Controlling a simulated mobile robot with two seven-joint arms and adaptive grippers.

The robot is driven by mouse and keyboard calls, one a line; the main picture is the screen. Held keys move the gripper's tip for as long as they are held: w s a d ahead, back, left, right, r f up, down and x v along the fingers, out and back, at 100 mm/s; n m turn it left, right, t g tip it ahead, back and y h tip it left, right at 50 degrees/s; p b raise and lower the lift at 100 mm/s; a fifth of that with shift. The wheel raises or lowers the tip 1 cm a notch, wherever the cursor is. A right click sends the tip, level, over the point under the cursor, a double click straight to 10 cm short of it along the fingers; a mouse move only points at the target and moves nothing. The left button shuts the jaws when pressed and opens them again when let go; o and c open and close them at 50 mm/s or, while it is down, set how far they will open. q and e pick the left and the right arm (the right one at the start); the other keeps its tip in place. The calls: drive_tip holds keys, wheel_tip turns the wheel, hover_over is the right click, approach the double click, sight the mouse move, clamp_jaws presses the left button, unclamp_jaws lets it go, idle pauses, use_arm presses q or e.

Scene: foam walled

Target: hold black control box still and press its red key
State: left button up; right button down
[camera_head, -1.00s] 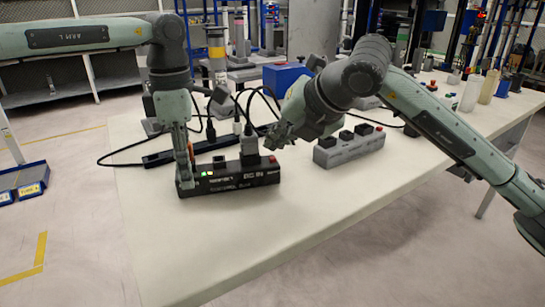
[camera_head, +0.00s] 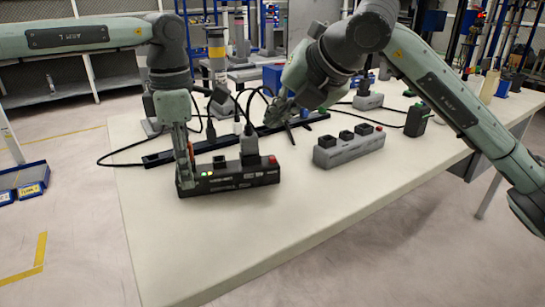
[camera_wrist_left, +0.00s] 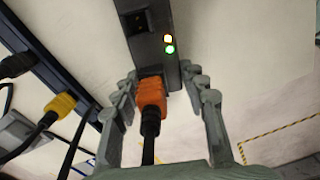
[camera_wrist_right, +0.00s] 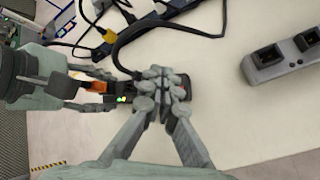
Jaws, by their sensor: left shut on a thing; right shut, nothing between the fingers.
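The black control box (camera_head: 230,180) lies on the white table, with lit green lights near its left end and a red key (camera_head: 272,160) at its right end. My left gripper (camera_head: 186,184) is shut on the box's left end. In the left wrist view its fingers (camera_wrist_left: 165,88) flank that end, where an orange plug (camera_wrist_left: 151,95) sits. My right gripper (camera_head: 275,116) is shut and empty, above and behind the red key, apart from it.
A grey box (camera_head: 348,151) with black sockets and a red button stands right of the black box. A black power strip (camera_head: 170,157) and loose cables lie behind. The table front is clear.

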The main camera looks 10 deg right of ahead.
use_arm(q)
drive_tip(key=o, duration=1.4)
